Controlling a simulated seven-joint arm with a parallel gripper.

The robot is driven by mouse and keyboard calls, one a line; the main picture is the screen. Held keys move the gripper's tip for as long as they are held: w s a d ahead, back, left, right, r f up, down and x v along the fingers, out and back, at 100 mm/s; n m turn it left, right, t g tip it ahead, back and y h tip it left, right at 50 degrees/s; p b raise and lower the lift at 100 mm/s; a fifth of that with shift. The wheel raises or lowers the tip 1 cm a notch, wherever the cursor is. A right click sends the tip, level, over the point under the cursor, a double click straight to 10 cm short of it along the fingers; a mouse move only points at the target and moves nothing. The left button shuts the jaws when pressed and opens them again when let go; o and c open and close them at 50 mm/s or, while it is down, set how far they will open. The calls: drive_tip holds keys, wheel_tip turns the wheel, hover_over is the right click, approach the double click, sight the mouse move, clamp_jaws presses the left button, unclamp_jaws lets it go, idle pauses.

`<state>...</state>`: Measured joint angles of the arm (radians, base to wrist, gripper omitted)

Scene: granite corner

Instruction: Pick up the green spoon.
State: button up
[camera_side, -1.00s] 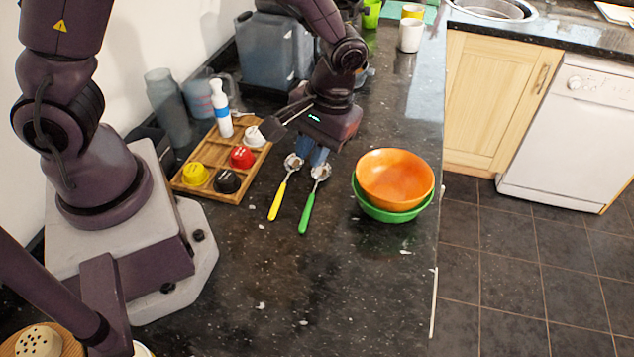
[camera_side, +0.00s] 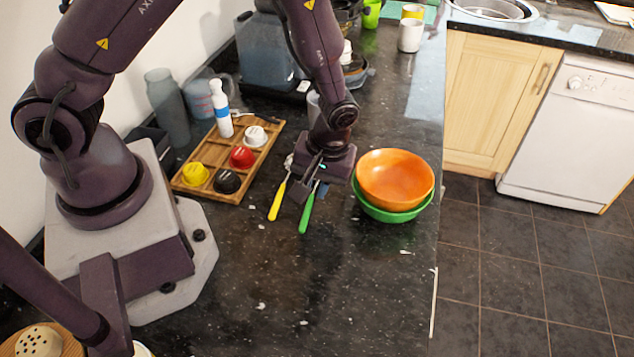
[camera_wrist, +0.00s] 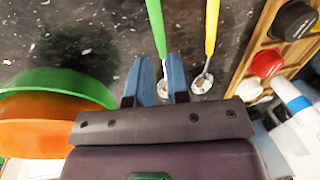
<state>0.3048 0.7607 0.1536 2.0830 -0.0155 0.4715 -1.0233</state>
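The green spoon (camera_side: 307,211) lies on the dark counter, its handle toward the camera and its head hidden under my gripper in the side view. In the wrist view the green spoon's handle (camera_wrist: 157,28) runs down between my two blue fingers, with its metal head (camera_wrist: 163,89) between them nearer the palm. My gripper (camera_side: 311,190) is low over the spoon. In the wrist view my gripper (camera_wrist: 160,62) has its fingers apart, with a gap around the spoon. I cannot tell whether the fingertips touch the counter.
A yellow-handled spoon (camera_side: 278,200) lies just left of the green one. An orange bowl (camera_side: 395,178) sits in a green bowl (camera_side: 392,214) close to the right of my gripper. A wooden tray (camera_side: 209,145) with colored pods stands left. The front counter is clear.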

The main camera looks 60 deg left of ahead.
sight(311, 201)
drive_tip(key=f, duration=0.4)
drive_tip(key=shift+s+a+f, duration=0.1)
drive_tip(key=shift+s+a, duration=0.25)
clamp_jaws()
